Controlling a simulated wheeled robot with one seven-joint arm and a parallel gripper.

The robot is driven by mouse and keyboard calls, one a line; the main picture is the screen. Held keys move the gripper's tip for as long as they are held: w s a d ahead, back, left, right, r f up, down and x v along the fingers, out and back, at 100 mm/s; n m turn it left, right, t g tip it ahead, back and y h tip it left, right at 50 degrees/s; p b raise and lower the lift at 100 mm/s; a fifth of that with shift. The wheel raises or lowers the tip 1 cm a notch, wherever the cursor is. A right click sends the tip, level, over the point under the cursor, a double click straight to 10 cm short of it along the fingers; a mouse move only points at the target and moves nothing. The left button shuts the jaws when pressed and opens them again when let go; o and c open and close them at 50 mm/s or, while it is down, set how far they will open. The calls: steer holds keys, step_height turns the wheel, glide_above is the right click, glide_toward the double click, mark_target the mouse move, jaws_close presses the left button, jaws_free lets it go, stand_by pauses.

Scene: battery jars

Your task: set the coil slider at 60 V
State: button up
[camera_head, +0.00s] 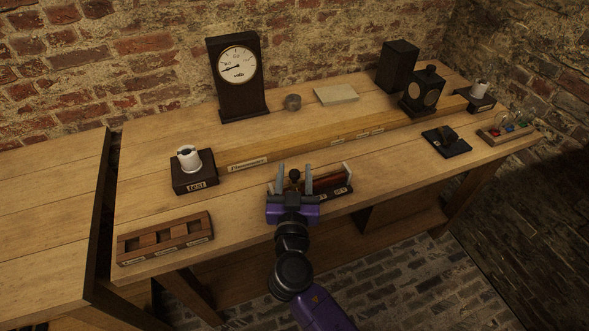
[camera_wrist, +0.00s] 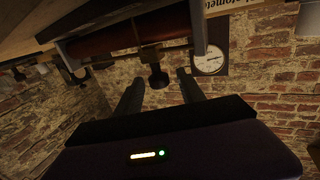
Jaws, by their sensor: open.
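The coil (camera_head: 330,183), a reddish-brown winding between end plates, lies near the front edge of the bench. Its slider has a dark round knob (camera_head: 295,175) near the coil's left end in the head view; the knob also shows in the wrist view (camera_wrist: 157,78), with the coil (camera_wrist: 120,38) behind it. My gripper (camera_head: 295,180) is open, its two fingers on either side of the knob in the head view. In the wrist view the knob appears beyond the fingertips; I cannot tell whether they touch. The volt dial (camera_head: 237,65) stands at the back; its reading is too small to make out.
A white jar on a "test" block (camera_head: 193,182) stands left of the coil, with a slotted wooden rack (camera_head: 166,240) nearer the front. A black switch block (camera_head: 446,142) and a lamp board (camera_head: 505,131) lie to the right. A raised wooden ledge (camera_head: 300,147) runs behind the coil.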

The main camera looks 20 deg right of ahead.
steer(key=shift+w+d, duration=0.1)
steer(key=shift+w, duration=0.15)
jaws_close()
stand_by(1.4)
